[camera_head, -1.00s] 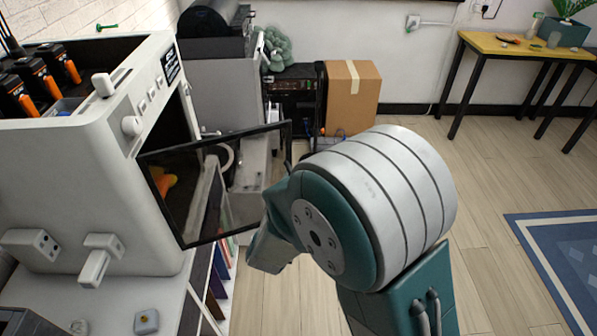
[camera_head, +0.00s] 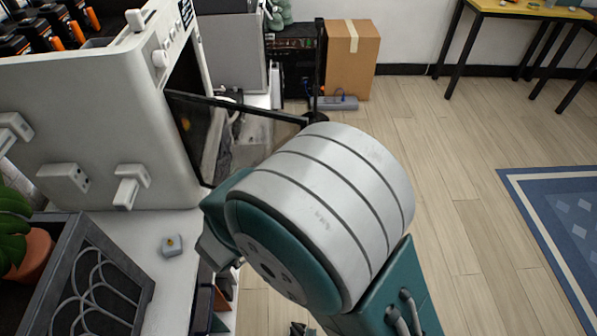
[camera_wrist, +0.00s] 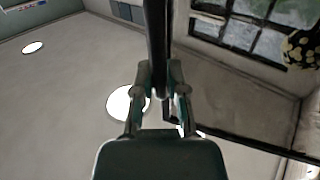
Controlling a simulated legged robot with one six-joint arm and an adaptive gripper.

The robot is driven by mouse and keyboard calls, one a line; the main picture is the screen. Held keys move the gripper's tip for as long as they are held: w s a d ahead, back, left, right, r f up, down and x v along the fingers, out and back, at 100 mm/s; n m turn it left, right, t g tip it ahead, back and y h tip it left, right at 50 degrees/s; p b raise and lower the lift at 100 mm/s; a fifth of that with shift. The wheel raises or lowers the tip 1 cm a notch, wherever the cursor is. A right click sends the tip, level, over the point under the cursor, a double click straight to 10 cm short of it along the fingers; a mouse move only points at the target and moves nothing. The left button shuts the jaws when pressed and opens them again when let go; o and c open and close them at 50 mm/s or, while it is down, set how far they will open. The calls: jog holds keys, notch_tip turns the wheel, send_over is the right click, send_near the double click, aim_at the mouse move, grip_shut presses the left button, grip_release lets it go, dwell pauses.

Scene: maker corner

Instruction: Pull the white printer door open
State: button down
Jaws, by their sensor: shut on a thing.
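The white printer (camera_head: 95,120) stands at the left in the head view. Its door (camera_head: 205,140) is a dark see-through panel with a black frame, and it stands swung out from the printer's front. In the wrist view a dark upright bar, the door's edge or handle (camera_wrist: 158,30), runs between the fingers. My gripper (camera_wrist: 161,82) is shut on this bar, one finger on each side. In the head view my arm hides the gripper and the door's lower outer part.
A cardboard box (camera_head: 352,60) stands on the floor behind. A yellow-topped table (camera_head: 530,8) is at the back right.

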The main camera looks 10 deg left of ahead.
jog(key=shift+s+a, duration=0.25)
jog(key=shift+s, duration=0.3)
jog(key=c, duration=0.7)
grip_release()
jog(key=shift+a, duration=0.1)
jog(key=v, duration=1.2)
jog(key=shift+f, duration=0.1)
jog(key=shift+s, duration=0.1)
